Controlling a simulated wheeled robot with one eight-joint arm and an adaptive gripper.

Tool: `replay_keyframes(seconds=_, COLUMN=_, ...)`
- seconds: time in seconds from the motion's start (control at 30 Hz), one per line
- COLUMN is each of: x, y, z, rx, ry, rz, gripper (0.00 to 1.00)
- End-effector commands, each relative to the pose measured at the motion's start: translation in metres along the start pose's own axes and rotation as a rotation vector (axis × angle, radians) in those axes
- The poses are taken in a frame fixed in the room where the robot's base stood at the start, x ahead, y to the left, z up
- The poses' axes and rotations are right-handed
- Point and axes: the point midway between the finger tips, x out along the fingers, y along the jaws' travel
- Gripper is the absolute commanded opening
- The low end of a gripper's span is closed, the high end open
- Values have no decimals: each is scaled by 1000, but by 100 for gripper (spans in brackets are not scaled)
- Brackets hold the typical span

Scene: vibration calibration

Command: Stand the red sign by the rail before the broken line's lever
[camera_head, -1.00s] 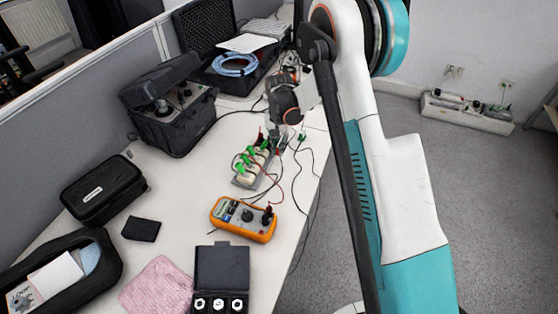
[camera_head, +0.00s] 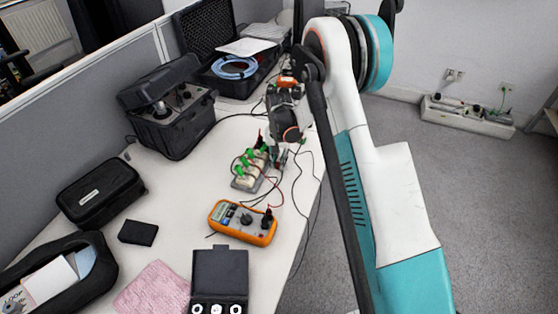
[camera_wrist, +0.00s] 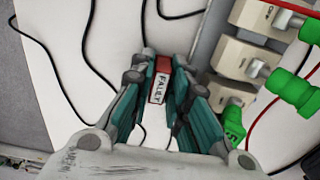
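The red sign (camera_wrist: 160,82), a small red and white piece lettered "FAULT", sits between the fingertips of my gripper (camera_wrist: 161,72) in the wrist view. The fingers appear closed on its two sides. Whether its lower edge touches the table cannot be told. The rail (camera_wrist: 203,48) with cream blocks and green levers (camera_wrist: 290,88) lies just to the right of the sign. One green lever (camera_wrist: 233,122) sits lower, close to my right finger. In the head view my gripper (camera_head: 281,157) is down beside the right end of the rail (camera_head: 243,184); the sign is not clear there.
An orange multimeter (camera_head: 243,222) lies in front of the rail, with red and black leads around it. Black cables (camera_wrist: 85,50) cross the white table left of the sign. A black box (camera_head: 220,272), a pink cloth (camera_head: 155,289) and black cases (camera_head: 102,192) stand nearer.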

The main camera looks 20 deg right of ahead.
Motion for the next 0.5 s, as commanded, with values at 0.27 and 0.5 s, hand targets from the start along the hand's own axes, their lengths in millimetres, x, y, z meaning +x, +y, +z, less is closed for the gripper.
replay_keyframes(seconds=0.27, x=0, y=0, z=0, rx=0, ry=0, rz=0, gripper=21)
replay_keyframes(seconds=0.5, x=-16, y=0, z=0, rx=0, ry=0, rz=0, gripper=21)
